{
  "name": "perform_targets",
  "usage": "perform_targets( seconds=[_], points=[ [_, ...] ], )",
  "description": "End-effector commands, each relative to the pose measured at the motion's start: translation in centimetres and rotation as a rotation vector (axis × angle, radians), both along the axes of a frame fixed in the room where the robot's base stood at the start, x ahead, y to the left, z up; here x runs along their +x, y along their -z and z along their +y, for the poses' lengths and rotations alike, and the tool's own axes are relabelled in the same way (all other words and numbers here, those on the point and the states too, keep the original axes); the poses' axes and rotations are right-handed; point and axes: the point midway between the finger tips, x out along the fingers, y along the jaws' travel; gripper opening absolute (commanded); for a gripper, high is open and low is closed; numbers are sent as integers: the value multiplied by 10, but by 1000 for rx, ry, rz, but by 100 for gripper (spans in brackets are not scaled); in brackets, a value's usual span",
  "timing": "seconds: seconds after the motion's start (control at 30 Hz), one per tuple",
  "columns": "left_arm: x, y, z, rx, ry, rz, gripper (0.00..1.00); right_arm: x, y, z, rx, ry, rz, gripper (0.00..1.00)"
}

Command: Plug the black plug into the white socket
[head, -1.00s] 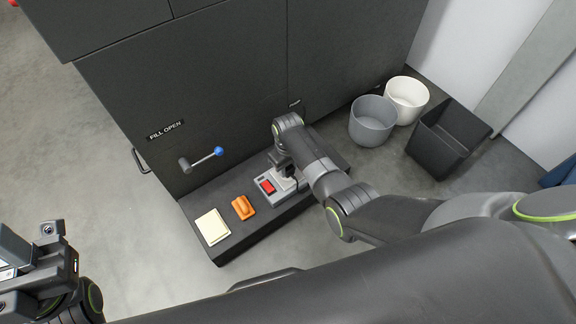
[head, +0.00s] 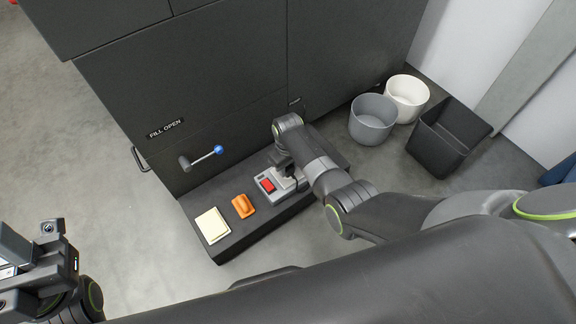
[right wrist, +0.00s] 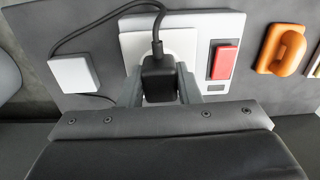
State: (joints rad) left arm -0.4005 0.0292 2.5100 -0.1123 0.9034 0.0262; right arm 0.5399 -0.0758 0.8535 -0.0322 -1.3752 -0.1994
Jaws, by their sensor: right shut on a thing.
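The black plug (right wrist: 158,78) is between the two fingers of my right gripper (right wrist: 160,92) in the right wrist view, and the gripper is shut on it. The plug lies in front of the white socket (right wrist: 182,42) and looks close against its face. Its pins are hidden, so I cannot tell how deep they sit. A black cord leaves the plug and loops left. In the head view my right gripper (head: 287,168) is over the grey unit on the ledge, mostly hidden by its own arm. My left gripper (head: 38,268) is at the left edge, its fingertips unclear.
Beside the socket is a red switch (right wrist: 225,62), then an orange handle (right wrist: 284,49). A white box (right wrist: 73,73) lies by the cord. The dark ledge (head: 232,247) also bears a cream pad (head: 212,226). A blue-tipped lever (head: 203,158) juts above. Bins (head: 372,121) stand right.

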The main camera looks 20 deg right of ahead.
Motion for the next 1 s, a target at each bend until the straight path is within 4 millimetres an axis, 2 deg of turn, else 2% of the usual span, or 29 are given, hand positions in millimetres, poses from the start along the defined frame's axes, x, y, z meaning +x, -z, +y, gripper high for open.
perform_targets(
  seconds=[0.63, 0.67, 0.73, 1.0],
  points=[
    [0, 3, 0, 0, 0, 0, 36, 0, 4, 0, 0, 0, 0, 0],
    [0, 3, 0, 0, 0, 0, 36, 0, 4, 0, 0, 0, 0, 29],
    [0, 2, 0, 0, 0, 0, 36, 0, 4, 0, 0, 0, -1, 22],
    [0, 2, 0, 0, 0, 0, 36, 0, 4, 0, 0, 0, 0, 22]
  ],
)
